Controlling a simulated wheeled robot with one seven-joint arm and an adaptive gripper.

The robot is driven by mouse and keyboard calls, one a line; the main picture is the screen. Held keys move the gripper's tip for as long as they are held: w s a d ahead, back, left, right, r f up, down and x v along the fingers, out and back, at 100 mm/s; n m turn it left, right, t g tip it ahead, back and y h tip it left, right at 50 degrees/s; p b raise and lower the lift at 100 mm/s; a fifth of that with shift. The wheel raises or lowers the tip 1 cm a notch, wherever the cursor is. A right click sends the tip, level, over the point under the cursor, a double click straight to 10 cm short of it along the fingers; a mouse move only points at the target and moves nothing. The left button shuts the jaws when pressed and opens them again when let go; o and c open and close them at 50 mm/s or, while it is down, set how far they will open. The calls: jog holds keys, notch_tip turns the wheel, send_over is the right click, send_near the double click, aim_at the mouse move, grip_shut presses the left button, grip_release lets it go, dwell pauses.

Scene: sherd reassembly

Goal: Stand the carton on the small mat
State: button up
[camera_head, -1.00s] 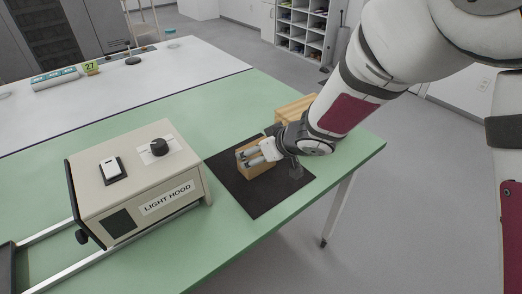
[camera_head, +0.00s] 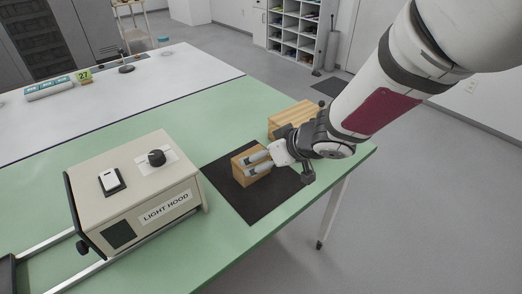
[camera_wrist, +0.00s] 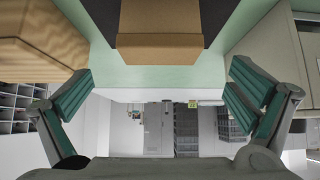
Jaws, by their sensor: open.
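The carton (camera_head: 239,172) is a small brown box standing upright on the small black mat (camera_head: 251,207), towards its back left part. My gripper (camera_head: 251,165) comes in from the right, its two grey fingers pointing left at the carton and partly covering it. In the wrist view the carton (camera_wrist: 160,28) is at the top centre, between the lines of the two spread fingers of my gripper (camera_wrist: 160,92). A clear gap shows between each finger pad and the carton, and the jaws are open. Exact fingertip depth against the carton is hard to tell.
A light hood (camera_head: 130,190) stands left of the mat on the green table (camera_head: 215,110). A wooden block or box (camera_head: 290,117) stands behind the mat, close to my wrist. The table's front right edge (camera_head: 315,195) is near the mat. Green surface is free behind the hood.

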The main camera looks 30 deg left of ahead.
jog(key=p+v, duration=0.1)
jog(key=v, duration=0.4)
jog(key=shift+d+r+p, duration=0.1)
jog(key=shift+d+p, duration=0.05)
jog(key=shift+p, duration=0.2)
jog(key=w+d+r+m+t+h, duration=0.2)
jog(key=w+d+r, duration=0.15)
jog(key=d, duration=0.35)
jog(key=w+d+r+m+t+h, duration=0.1)
jog(key=w+d+r+m+t, duration=0.2)
jog(key=d, duration=0.4)
jog(key=s+d+r+m+h, duration=0.2)
jog(key=d+r+h, duration=0.1)
jog(key=d, duration=0.5)
jog(key=s+d+r+m+h, duration=0.1)
jog(key=s+d+r+h, duration=0.15)
jog(key=d, duration=0.65)
jog(key=s+d+r+m+g+h, duration=0.1)
jog(key=s+d+m+g, duration=0.1)
jog(key=s+d, duration=0.35)
jog(key=s+d+r+m+g+h, duration=0.1)
jog(key=s+d+m+g, duration=0.15)
jog(key=s, duration=0.55)
jog(key=s+f+g+y, duration=0.1)
jog(key=s+g+y, duration=0.1)
jog(key=s, duration=1.1)
jog(key=shift+a+f+m, duration=0.2)
jog(key=shift+a+m, duration=0.2)
jog(key=shift+m, duration=0.05)
